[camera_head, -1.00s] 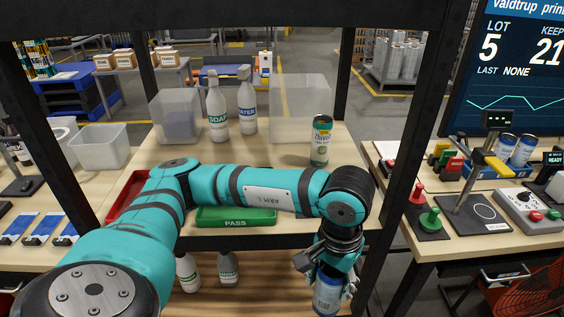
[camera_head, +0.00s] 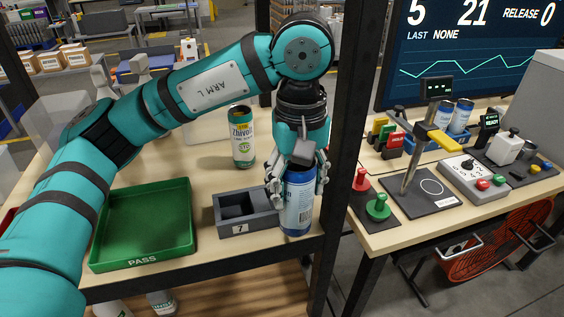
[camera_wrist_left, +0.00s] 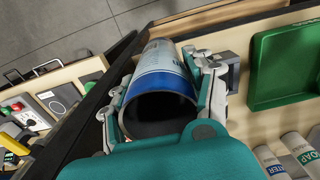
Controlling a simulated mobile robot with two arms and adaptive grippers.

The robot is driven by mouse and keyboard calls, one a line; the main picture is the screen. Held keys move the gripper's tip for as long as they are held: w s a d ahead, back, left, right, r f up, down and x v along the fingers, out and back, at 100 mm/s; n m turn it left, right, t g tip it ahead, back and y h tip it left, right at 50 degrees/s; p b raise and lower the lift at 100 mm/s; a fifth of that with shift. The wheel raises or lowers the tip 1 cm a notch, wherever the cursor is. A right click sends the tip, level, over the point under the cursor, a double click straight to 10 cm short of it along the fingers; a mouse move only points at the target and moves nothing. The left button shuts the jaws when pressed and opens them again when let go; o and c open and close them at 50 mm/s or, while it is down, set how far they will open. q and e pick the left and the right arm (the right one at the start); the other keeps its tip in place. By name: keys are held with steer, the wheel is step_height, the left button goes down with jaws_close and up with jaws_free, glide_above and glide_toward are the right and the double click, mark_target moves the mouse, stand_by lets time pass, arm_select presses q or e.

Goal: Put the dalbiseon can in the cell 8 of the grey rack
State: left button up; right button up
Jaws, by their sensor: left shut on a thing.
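My left gripper (camera_head: 297,172) is shut on a blue and white can (camera_head: 298,208), held upright at the right end of the small grey rack (camera_head: 262,222). The can's name is not readable. The rack's visible front label reads 7 and the cell above it looks empty. The can and fingers cover the rack's right end, so no cell 8 label shows; I cannot tell whether the can is over, in or beside a cell. In the left wrist view the can (camera_wrist_left: 165,62) sits between the fingers, with part of the rack (camera_wrist_left: 234,66) beside it. My right gripper is not in view.
A green PASS tray (camera_head: 140,260) lies left of the rack. A green and white can (camera_head: 242,140) stands behind the rack. A dark shelf post (camera_head: 345,130) rises close right of the gripper. Beyond it, another table holds a stamp-like station (camera_head: 415,192) and a control box.

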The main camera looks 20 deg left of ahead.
mark_target(290, 164)
arm_select(q)
steer(key=w+a, duration=0.1)
steer(key=w+p, duration=0.1)
steer(key=w, duration=0.1)
steer(key=w+a, duration=0.1)
steer(key=shift+w+a+r, duration=0.1)
steer(key=shift+w+a, duration=0.15)
steer(key=shift+a, duration=0.05)
steer(key=w+a, duration=0.1)
steer(key=w+a+p, duration=0.1)
steer(key=w, duration=0.1)
steer(key=shift+w+a+p, duration=0.25)
steer(key=shift+w+p, duration=0.05)
step_height(290, 164, down, 3)
steer(key=shift+s+p, duration=0.1)
steer(key=shift+p, duration=0.65)
steer(key=shift+f, duration=0.45)
steer(key=shift+d+f+b, duration=0.1)
steer(key=shift+f+b, duration=0.1)
steer(key=shift+b, duration=0.1)
steer(key=o, duration=0.8)
steer(key=shift+c, duration=0.2)
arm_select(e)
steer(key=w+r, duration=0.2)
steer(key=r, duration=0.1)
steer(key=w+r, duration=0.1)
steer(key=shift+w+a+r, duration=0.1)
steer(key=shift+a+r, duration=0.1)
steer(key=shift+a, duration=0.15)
